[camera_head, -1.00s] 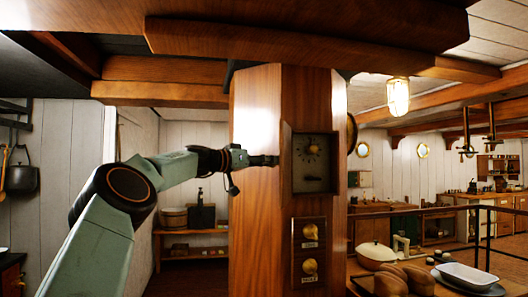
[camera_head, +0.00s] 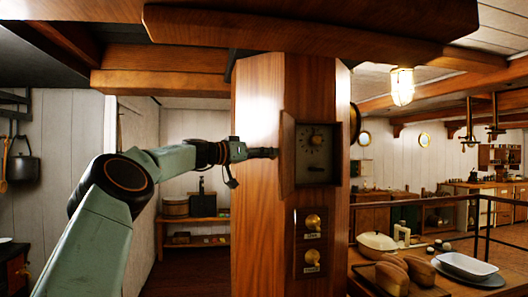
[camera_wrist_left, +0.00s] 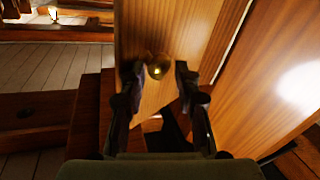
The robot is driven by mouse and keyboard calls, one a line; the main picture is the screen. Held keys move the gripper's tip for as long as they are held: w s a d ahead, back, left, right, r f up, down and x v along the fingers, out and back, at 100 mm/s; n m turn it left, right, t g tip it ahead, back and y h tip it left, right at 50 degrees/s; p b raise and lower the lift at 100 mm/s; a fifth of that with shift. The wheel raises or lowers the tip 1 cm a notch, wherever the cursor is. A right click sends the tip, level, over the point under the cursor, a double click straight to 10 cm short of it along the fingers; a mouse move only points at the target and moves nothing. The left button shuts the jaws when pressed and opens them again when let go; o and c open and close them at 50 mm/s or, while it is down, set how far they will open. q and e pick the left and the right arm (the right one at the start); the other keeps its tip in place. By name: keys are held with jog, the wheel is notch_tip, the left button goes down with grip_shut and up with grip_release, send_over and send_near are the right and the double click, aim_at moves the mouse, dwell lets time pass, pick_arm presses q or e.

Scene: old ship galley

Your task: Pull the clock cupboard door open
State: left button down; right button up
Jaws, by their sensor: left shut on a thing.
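In the left wrist view the door (camera_wrist_left: 188,35) is a wooden panel with a round brass knob (camera_wrist_left: 157,66). My left gripper (camera_head: 272,153) is at the door's outer face. Its fingers (camera_wrist_left: 158,82) are shut on the knob, one on each side. My right gripper is not in view.
Below the cupboard is a panel with two brass knobs (camera_head: 312,222). A table with bread (camera_head: 391,277), a bowl (camera_head: 377,246) and a white tray (camera_head: 466,266) is at the right. A ceiling beam (camera_head: 300,30) crosses above. Left of the column is open space.

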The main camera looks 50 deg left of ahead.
pick_arm(q)
jog(key=c, duration=1.3)
grip_release()
jog(key=shift+a+r, duration=0.25)
jog(key=shift+r, duration=0.15)
jog(key=shift+o, duration=1.4)
jog(key=shift+w+a+f+y, duration=0.25)
jog(key=shift+w+f+y, duration=0.1)
jog(key=shift+w, duration=0.25)
jog(key=shift+s+d, duration=0.15)
jog(key=shift+s, duration=0.05)
